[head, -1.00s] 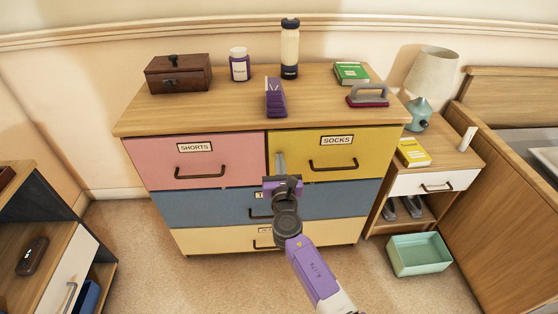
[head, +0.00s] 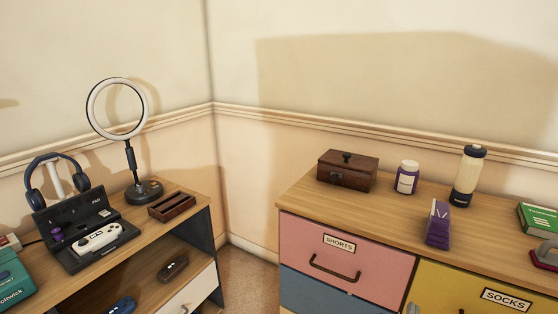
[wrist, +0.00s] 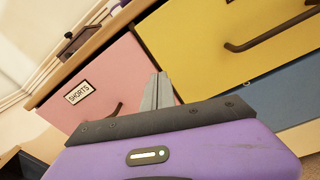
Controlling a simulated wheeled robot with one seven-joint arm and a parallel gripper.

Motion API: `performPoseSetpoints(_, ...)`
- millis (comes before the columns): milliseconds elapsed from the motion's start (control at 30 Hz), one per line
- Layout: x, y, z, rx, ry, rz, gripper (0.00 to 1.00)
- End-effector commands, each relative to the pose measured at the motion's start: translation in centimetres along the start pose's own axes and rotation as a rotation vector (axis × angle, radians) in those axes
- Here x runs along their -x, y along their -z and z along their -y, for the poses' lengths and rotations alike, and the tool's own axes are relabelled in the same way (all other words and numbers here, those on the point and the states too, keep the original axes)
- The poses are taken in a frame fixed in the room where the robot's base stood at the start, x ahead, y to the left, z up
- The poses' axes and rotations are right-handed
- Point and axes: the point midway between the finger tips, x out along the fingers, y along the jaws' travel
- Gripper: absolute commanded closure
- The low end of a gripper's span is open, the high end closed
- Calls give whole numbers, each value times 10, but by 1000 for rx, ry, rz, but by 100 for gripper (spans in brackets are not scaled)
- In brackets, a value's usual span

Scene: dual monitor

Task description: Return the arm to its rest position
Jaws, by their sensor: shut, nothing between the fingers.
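My gripper (wrist: 157,92) shows in the wrist view with its grey fingers together and nothing between them. Its purple body fills the bottom of that view. The fingers point at the front of the dresser, with the pink SHORTS drawer (wrist: 108,75) to their left and the yellow SOCKS drawer (wrist: 205,45) to their right. Whether they touch the front cannot be told. In the head view most of my arm is out of frame. The SHORTS drawer (head: 345,258) and the SOCKS drawer (head: 470,290) look shut there.
On the dresser top (head: 300,195) stand a wooden box (head: 346,172), a purple-labelled jar (head: 407,178), a bottle (head: 469,176) and a purple item (head: 438,222). A desk (head: 170,236) at left holds a ring light (head: 148,190), headphones (head: 58,187) and a controller (head: 98,238).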

Motion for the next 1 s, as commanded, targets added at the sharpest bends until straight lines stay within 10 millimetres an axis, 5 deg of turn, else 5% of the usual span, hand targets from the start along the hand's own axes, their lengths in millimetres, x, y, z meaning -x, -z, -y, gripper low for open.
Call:
performPoseSetpoints(167,29,-4,-23,-483,-101,-97,100)
performPoseSetpoints(467,143,-17,-31,-1290,-161,-380,100)
performPoseSetpoints(667,230,-51,-30,-1779,-108,-561,100)
performPoseSetpoints(1000,351,-141,-21,-2427,106,-724,100)
